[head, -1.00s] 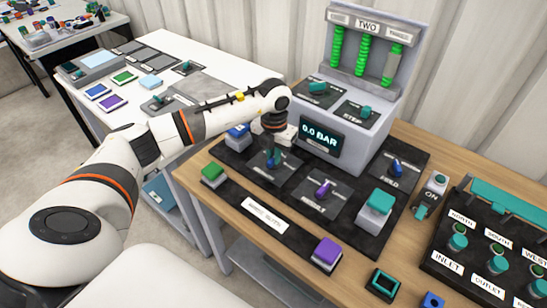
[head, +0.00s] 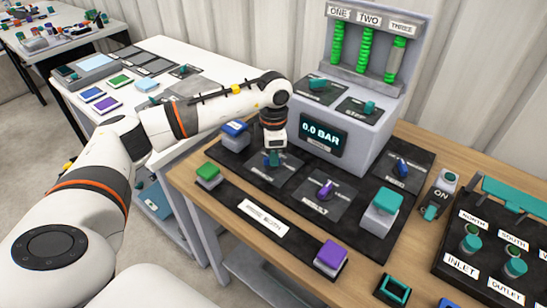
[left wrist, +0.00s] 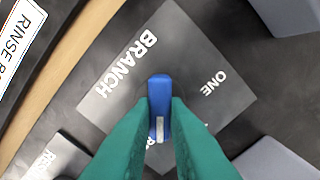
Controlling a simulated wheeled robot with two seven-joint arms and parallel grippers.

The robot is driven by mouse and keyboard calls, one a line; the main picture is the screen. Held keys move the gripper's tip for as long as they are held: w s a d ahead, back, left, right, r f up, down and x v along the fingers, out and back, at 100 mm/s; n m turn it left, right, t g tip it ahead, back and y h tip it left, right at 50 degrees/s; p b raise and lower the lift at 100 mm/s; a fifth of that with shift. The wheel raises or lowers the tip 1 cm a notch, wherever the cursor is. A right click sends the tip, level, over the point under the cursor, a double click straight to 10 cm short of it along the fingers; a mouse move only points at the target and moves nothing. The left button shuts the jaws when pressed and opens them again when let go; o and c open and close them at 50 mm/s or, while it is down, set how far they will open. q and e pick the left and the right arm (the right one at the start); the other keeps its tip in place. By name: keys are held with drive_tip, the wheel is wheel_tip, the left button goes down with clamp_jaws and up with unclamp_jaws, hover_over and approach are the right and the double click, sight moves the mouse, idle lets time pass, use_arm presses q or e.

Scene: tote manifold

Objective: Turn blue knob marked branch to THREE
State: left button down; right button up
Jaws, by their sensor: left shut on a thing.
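The blue knob marked BRANCH (left wrist: 159,105) stands on a grey square plate (left wrist: 185,45) in the left wrist view. Its white mark is on the end toward the bottom of that view. ONE is printed on the plate to the right of the knob; other lettering below is mostly hidden by the fingers. My left gripper (left wrist: 159,118) has teal fingers shut on the knob from both sides. In the head view the left gripper (head: 272,158) is down at the back left plate of the black panel, and hides most of the knob there. My right gripper is not in view.
Close by are a purple knob (head: 326,189), another blue knob (head: 402,167), a green button (head: 208,174) and a teal button (head: 386,202). The display box (head: 325,133) reading 0.0 BAR stands behind, with green columns labelled ONE, TWO, THREE.

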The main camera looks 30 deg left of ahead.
use_arm(q)
drive_tip(key=shift+m+b, duration=0.45)
drive_tip(key=shift+m, duration=0.85)
drive_tip(key=shift+r, duration=0.1)
drive_tip(key=c, duration=1.4)
unclamp_jaws()
drive_tip(key=shift+c, duration=0.2)
wheel_tip(320, 180, up, 12)
drive_tip(key=shift+b, duration=0.35)
